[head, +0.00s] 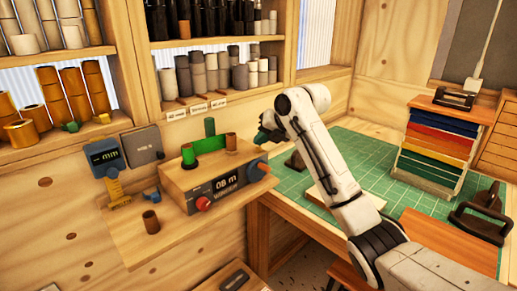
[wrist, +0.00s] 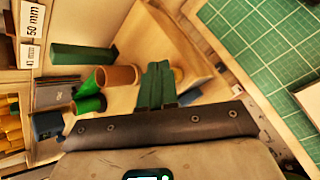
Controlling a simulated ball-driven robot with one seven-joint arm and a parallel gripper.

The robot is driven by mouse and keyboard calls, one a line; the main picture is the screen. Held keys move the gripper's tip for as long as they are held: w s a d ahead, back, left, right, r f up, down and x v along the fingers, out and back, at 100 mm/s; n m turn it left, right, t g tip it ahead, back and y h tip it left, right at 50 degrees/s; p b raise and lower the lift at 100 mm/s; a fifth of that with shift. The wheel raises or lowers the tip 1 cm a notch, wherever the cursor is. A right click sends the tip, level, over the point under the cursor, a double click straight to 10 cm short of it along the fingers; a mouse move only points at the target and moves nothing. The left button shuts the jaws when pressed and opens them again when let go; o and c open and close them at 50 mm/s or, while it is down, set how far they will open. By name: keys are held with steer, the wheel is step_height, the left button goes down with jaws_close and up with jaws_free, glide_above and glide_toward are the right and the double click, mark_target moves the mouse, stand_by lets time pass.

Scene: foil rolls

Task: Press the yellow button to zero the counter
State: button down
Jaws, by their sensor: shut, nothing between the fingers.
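The counter (head: 227,184) is a wooden box on a wall shelf, with a dark display reading about "08 m". I cannot make out a yellow button in the head view. In the wrist view, a small yellowish round shape (wrist: 179,75) shows just right of my fingers and may be the button. My gripper (wrist: 157,66) is shut and empty, its green fingers over the box top. In the head view, my gripper (head: 264,137) is just above the box's back right end; contact cannot be told.
A green roll (head: 205,144) and brown tube ends lie on the box. A brown tube (head: 151,222) stands on the shelf, near a blue "mm" gauge (head: 104,157). Shelves of rolls line the wall behind. A green cutting mat (head: 350,165) covers the bench at right.

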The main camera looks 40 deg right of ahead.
steer(key=shift+f, duration=0.45)
stand_by(0.3)
stand_by(0.3)
steer(key=shift+r+p, duration=0.3)
steer(key=shift+r, duration=0.65)
steer(key=shift+r+p, duration=1.5)
steer(key=shift+r, duration=1.05)
steer(key=shift+f, duration=0.1)
